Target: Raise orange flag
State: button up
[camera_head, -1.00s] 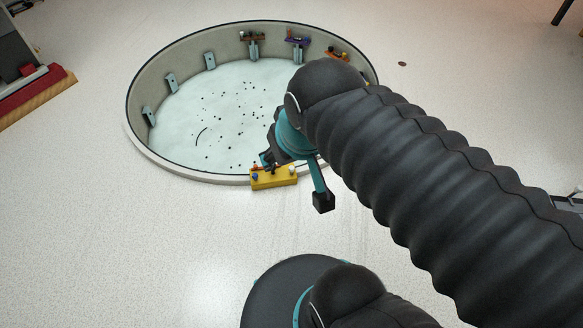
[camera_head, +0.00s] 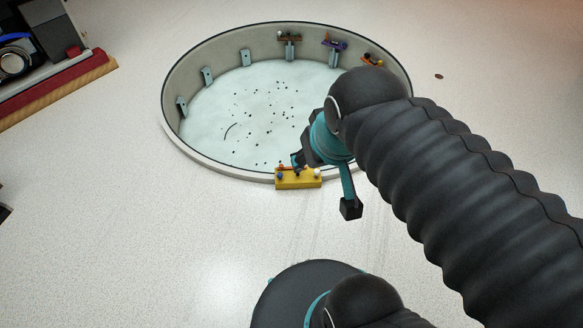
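No orange flag can be clearly made out. A yellow box (camera_head: 298,180) with small orange, blue and white parts on top stands at the near rim of a round basin (camera_head: 172,132). My gripper (camera_head: 298,163) is small and dark, pointing down at the top of the yellow box. I cannot tell whether it touches the box, or whether its fingers are open or shut. An orange-topped fixture (camera_head: 372,60) sits on the basin's far right wall, partly near my arm's outline.
A purple-topped fixture (camera_head: 334,44) and a brown-topped fixture (camera_head: 289,38) stand on the far wall, with several pale brackets at left. Dark specks lie on the basin floor. Equipment with a red and wooden edge (camera_head: 80,78) stands upper left.

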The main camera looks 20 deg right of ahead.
aim_at(282, 166)
jog(key=u, duration=0.5)
jog(key=k, duration=1.15)
jog(key=u, duration=0.7)
jog(key=i, duration=0.7)
jog(key=z, duration=0.6)
jog(key=i, duration=1.05)
jog(key=z, duration=1.3)
jog(key=i, duration=0.45)
jog(key=z, duration=0.35)
